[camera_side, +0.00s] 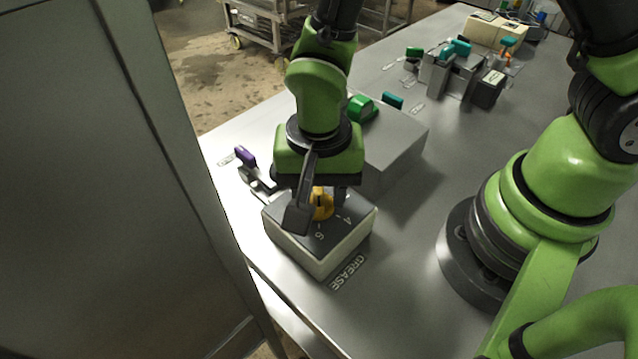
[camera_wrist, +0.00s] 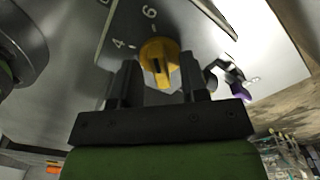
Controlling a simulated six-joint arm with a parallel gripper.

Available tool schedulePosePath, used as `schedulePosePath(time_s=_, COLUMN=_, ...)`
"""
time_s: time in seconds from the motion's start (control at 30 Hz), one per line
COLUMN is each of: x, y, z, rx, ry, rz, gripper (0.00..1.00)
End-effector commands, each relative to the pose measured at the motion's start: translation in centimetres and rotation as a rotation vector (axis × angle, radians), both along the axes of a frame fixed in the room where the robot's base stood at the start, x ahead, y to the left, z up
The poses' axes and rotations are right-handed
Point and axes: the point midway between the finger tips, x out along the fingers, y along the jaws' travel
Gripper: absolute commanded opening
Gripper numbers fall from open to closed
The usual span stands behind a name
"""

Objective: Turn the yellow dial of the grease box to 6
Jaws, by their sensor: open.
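The grease box (camera_side: 350,240) is a pale box with a dark top, near the table's front edge, with a GREASE label on the table beside it. Its yellow dial (camera_side: 323,204) sits on the top, partly hidden by my gripper; the numbers 4 and 6 show beside it. In the wrist view the dial (camera_wrist: 159,58) has a dark mark on the side toward my gripper, away from the 6; I cannot tell its number. My gripper (camera_wrist: 160,82) is open, with one finger on each side of the dial's near part. I cannot tell whether they touch it.
A grey box with a green knob (camera_side: 362,108) stands close behind my gripper. A purple-handled lever (camera_side: 246,157) is to the left. A metal fixture with teal handles (camera_side: 455,72) stands farther back. A grey panel (camera_side: 90,190) rises at the left; the table right of the box is clear.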

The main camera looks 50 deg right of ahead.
Motion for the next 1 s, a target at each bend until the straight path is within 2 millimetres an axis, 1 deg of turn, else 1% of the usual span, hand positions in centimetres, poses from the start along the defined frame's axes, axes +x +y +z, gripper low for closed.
schedulePosePath(time_s=0.07, x=0.1, y=0.0, z=0.2, rx=0.001, ry=-0.002, rz=0.001, gripper=0.4)
schedulePosePath(time_s=0.17, x=0.1, y=0.1, z=1.1, rx=0.003, ry=-0.004, rz=0.002, gripper=0.4)
schedulePosePath(time_s=0.27, x=0.1, y=0.1, z=2.7, rx=0.004, ry=-0.007, rz=0.0, gripper=0.4)
schedulePosePath(time_s=0.5, x=0.1, y=0.1, z=7.4, rx=0.004, ry=-0.007, rz=0.0, gripper=0.4)
schedulePosePath(time_s=0.6, x=0.1, y=0.1, z=8.7, rx=0.003, ry=-0.004, rz=0.001, gripper=0.4)
schedulePosePath(time_s=0.77, x=0.0, y=0.0, z=9.8, rx=0.001, ry=-0.001, rz=-0.001, gripper=0.4)
schedulePosePath(time_s=1.0, x=0.0, y=0.0, z=10.0, rx=0.0, ry=0.0, rz=0.0, gripper=0.4)
